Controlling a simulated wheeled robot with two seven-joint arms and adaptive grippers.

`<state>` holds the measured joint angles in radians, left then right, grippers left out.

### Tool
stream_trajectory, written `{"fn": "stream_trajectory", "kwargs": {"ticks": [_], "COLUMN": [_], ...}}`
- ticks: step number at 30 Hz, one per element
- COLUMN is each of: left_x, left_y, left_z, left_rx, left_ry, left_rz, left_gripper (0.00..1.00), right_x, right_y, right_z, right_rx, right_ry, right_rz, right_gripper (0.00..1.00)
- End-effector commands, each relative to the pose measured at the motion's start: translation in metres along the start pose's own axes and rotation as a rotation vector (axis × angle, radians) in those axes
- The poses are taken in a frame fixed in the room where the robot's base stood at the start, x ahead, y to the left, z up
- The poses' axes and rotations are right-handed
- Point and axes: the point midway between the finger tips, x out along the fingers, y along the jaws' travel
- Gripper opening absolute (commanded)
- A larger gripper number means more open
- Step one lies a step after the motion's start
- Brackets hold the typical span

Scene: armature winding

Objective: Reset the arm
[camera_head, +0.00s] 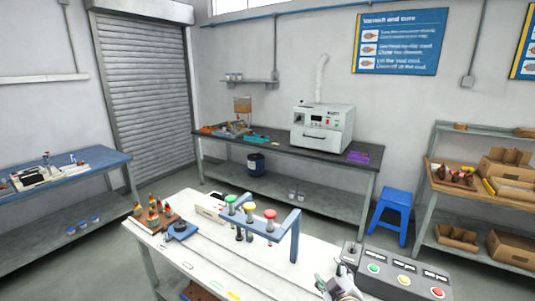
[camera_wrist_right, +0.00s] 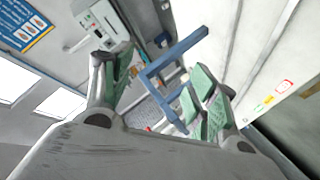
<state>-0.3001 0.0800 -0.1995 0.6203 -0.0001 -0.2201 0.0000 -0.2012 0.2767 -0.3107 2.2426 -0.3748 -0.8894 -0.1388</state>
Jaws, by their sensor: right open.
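My right gripper (camera_head: 342,287) is low in the head view, at the front edge of the white workbench (camera_head: 215,262), just left of the grey control box. In the right wrist view my right gripper (camera_wrist_right: 163,92) has its two green-padded fingers spread apart with nothing between them. A blue frame (camera_head: 294,238) on the bench shows beyond the fingers in the wrist view (camera_wrist_right: 182,52). My left gripper is not in view.
The control box (camera_head: 395,272) with coloured buttons stands beside my right gripper. Green, yellow and red-topped tools hang in the blue frame. A wooden tray (camera_head: 152,222) of armatures and a blue fixture (camera_head: 181,231) are at the bench's left. A blue stool (camera_head: 395,208) stands behind.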

Motion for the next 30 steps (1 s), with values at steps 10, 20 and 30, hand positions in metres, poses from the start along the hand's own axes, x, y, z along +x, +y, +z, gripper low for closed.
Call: {"fn": "stream_trajectory", "kwargs": {"ticks": [10, 20, 30], "left_x": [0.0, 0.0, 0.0], "left_y": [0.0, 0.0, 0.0], "left_z": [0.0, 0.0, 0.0], "left_rx": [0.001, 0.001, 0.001], "left_ry": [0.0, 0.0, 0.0], "left_rz": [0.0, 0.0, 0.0], "left_gripper": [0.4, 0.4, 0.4], "right_x": [-0.056, -0.116, -0.154], "right_y": [-0.046, -0.08, -0.097], "right_z": [0.095, 0.149, 0.17], "right_rx": [0.257, 0.409, 0.479], "right_ry": [-0.357, -0.614, -0.748], "right_rz": [-0.186, -0.324, -0.399], "right_gripper": [0.59, 0.59, 0.59]}}
